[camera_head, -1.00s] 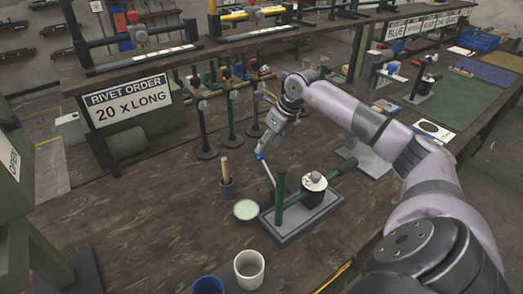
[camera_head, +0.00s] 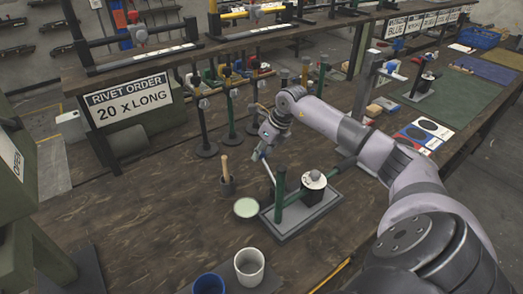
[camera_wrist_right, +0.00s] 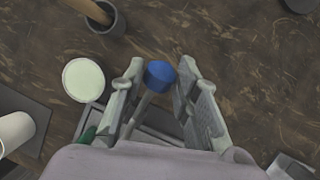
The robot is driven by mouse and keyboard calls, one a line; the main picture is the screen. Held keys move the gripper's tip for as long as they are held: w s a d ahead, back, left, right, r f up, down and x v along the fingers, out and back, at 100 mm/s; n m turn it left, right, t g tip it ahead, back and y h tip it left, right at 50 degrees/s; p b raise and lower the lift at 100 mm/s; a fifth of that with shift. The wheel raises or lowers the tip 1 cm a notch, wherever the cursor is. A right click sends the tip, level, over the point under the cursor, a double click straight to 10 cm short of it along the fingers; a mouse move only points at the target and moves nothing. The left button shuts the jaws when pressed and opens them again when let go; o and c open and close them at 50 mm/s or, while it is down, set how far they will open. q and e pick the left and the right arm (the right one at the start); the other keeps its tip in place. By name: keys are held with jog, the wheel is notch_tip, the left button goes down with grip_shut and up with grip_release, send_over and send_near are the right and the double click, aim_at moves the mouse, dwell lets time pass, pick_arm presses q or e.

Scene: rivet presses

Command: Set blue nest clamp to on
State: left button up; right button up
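A press with a green post (camera_head: 280,190) stands on a grey base plate (camera_head: 318,215) in the middle of the bench. A thin pale lever rises from it. The lever's blue knob (camera_wrist_right: 159,73) shows in the right wrist view between the fingers of my right gripper (camera_wrist_right: 160,90). The fingers are apart, with a gap on each side of the knob. In the head view my right gripper (camera_head: 262,150) is at the lever's upper end and partly hides it. My left gripper is in neither view.
A pale green round dish (camera_head: 246,208) and a dark cup with a wooden handle (camera_head: 227,185) stand left of the press. A white cup (camera_head: 249,266) and a blue cup (camera_head: 208,284) stand in front. Bare bench lies to the left.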

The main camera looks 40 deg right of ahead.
grip_shut()
dwell(0.3)
